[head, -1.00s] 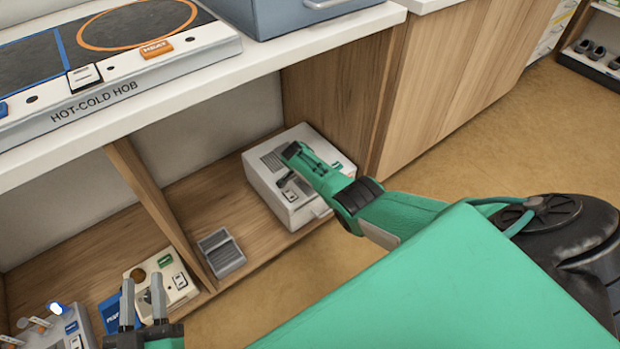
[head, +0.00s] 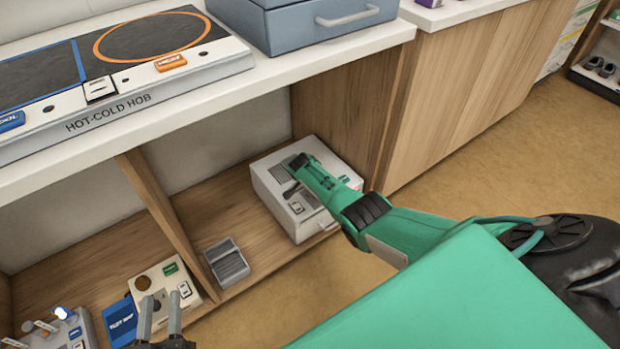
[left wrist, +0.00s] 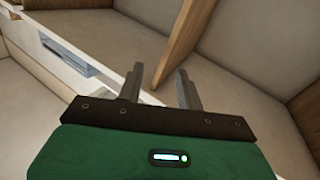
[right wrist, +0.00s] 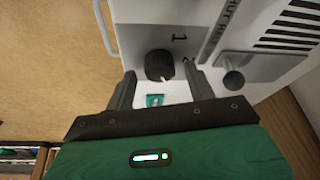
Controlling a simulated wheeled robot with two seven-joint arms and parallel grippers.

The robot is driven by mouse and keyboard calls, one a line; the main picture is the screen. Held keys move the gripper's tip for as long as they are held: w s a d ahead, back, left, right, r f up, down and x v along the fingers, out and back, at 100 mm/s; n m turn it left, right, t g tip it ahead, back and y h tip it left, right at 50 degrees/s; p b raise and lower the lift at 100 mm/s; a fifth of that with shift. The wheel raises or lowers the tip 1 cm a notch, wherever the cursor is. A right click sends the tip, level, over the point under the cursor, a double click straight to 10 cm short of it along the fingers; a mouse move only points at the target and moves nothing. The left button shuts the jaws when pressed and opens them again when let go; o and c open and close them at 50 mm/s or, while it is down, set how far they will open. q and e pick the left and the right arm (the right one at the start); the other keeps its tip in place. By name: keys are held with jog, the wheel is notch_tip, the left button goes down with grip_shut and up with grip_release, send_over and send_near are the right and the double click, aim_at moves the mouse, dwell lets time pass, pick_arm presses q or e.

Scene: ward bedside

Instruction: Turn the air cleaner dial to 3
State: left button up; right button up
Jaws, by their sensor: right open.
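The air cleaner appears to be the white box (head: 262,186) with vent slots on the lower shelf, at centre right in the head view. In the right wrist view its top panel (right wrist: 135,12) carries a round black dial (right wrist: 158,65) with a white pointer mark aimed toward the lower right. My right gripper (right wrist: 158,88) is open, with its fingertips just short of the dial and to either side of it; contact is not visible. In the head view my right arm covers part of the box. My left gripper (head: 160,300) is open and empty, low at the left.
A grey slotted tray (head: 227,262) sits left of the box. The counter with the hob (head: 150,100) overhangs the shelf.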

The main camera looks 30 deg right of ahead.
pick_arm(q)
jog(key=s+d+f+g+p, duration=0.1)
jog(key=s+f+g+p, duration=0.1)
jog(key=s+f+g, duration=0.3)
pick_arm(e)
jog(key=v, duration=0.2)
jog(key=shift+r, duration=0.25)
jog(key=shift+s+a+r, duration=0.1)
jog(key=shift+a+r, duration=0.2)
jog(key=shift+r, duration=0.3)
notch_tip(320, 180, up, 3)
jog(key=p, duration=0.2)
pick_arm(q)
jog(key=s+a+f+g+y+p, duration=0.1)
jog(key=a+g+y, duration=0.3)
jog(key=a, duration=0.5)
jog(key=shift+s+a+f+g+y+p, duration=0.15)
jog(key=shift+s+a+g+y+p, duration=0.25)
jog(key=shift+s+g+p, duration=0.45)
pick_arm(e)
notch_tip(320, 180, up, 6)
send_over(314, 199)
jog(key=s+a, duration=0.1)
jog(key=a, duration=0.2)
jog(key=shift+a+f, duration=0.2)
jog(key=shift+f, duration=0.05)
pick_arm(q)
jog(key=shift+w+g, duration=0.2)
jog(key=shift+g, duration=0.15)
